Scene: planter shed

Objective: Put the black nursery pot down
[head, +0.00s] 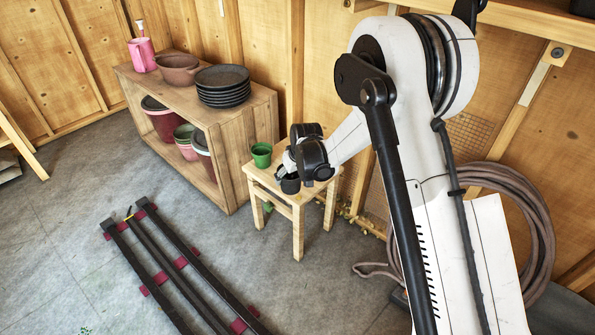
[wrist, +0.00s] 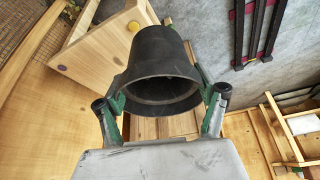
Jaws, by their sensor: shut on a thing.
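My gripper (head: 287,173) is shut on the black nursery pot (head: 290,186), over the front part of the small wooden stool (head: 294,198). The wrist view shows the black pot (wrist: 163,62) between the two fingers of my gripper (wrist: 162,100), its wide rim toward the camera. The stool (wrist: 110,43) shows behind it in that view. I cannot tell whether the pot's base touches the stool top. A green pot (head: 261,154) stands upright at the back left of the stool, left of my gripper.
A wooden shelf unit (head: 231,151) stands left of the stool, with a stack of dark saucers (head: 222,86), a brown pot (head: 178,70) and a pink can (head: 142,55) on top. Dark rails (head: 160,250) lie on the floor. A coiled hose (head: 545,235) hangs at the right.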

